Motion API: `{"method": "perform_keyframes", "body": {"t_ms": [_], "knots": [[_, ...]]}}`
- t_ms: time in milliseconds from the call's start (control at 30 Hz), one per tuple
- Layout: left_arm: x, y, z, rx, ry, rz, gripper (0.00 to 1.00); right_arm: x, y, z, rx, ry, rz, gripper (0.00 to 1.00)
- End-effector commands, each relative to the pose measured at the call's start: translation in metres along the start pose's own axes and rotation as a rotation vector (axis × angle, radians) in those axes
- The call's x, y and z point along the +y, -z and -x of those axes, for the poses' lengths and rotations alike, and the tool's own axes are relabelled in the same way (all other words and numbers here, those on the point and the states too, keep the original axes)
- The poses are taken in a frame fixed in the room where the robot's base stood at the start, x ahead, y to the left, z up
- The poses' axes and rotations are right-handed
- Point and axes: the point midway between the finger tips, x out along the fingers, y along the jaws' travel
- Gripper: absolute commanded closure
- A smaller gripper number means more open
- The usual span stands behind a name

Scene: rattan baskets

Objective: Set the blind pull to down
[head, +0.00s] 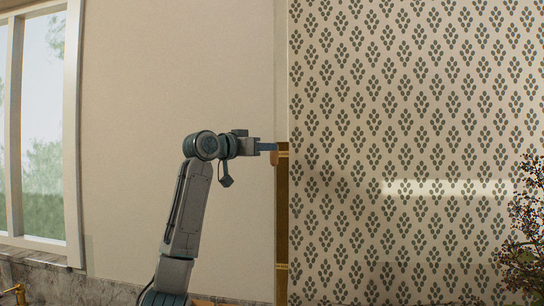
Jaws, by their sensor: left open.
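The patterned panel (410,120), cream with dark leaf marks, fills the right half of the head view and may be the blind. At its left edge a small tan knob-like piece (275,158) stands out, perhaps the blind pull, above a narrow gold-brown vertical strip (282,225). My left gripper (268,146) is level, points right and is open. Its fingertips are just above and beside the tan piece in the picture. I cannot tell whether they touch it. My right gripper is not in view.
A white-framed window (43,130) is at the far left. A plain beige wall (130,130) lies behind my left arm. A stone counter edge (60,275) with a brass fixture (15,290) runs along the lower left. A dark-leaved plant (525,235) stands at the right edge.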

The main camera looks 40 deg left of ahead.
Motion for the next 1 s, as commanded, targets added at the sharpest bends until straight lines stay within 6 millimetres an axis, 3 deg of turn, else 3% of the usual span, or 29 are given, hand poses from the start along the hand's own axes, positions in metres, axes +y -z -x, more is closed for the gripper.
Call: {"method": "perform_keyframes", "body": {"t_ms": [100, 333, 1000], "knots": [[-0.001, -0.004, 0.025, 0.002, 0.003, -0.002, 0.57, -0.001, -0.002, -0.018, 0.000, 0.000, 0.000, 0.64], [0.000, -0.001, 0.052, 0.001, 0.001, 0.000, 0.57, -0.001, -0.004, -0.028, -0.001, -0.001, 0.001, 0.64], [0.000, 0.001, 0.055, 0.000, 0.000, 0.000, 0.57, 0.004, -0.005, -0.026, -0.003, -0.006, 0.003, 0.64]]}}
